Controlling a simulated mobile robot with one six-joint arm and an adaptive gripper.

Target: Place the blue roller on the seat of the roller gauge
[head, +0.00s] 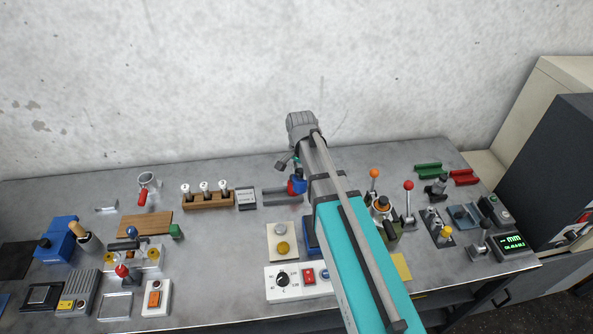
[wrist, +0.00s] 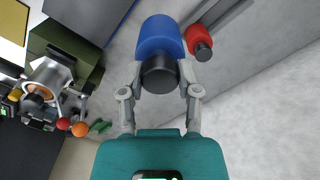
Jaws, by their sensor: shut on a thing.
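The blue roller (wrist: 160,37) has a dark end journal, and my gripper (wrist: 160,76) is shut on that dark end in the wrist view. In the head view the blue roller (head: 299,186) shows beside my arm at the end of a grey rail rack; I cannot tell whether it is clear of the rack. A red roller (wrist: 199,38) lies close beside it. The roller gauge appears to be the device with a green "mm" display (head: 511,242) at the right; I cannot make out its seat for certain. My arm hides part of the bench middle.
The grey rack (head: 275,197) lies left of the blue roller. A wooden block with several pins (head: 208,200) stands further left. Red-topped (head: 408,186) and orange-topped (head: 374,174) levers stand right of my arm. Green (head: 428,170) and red (head: 463,177) trays lie at the back right.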

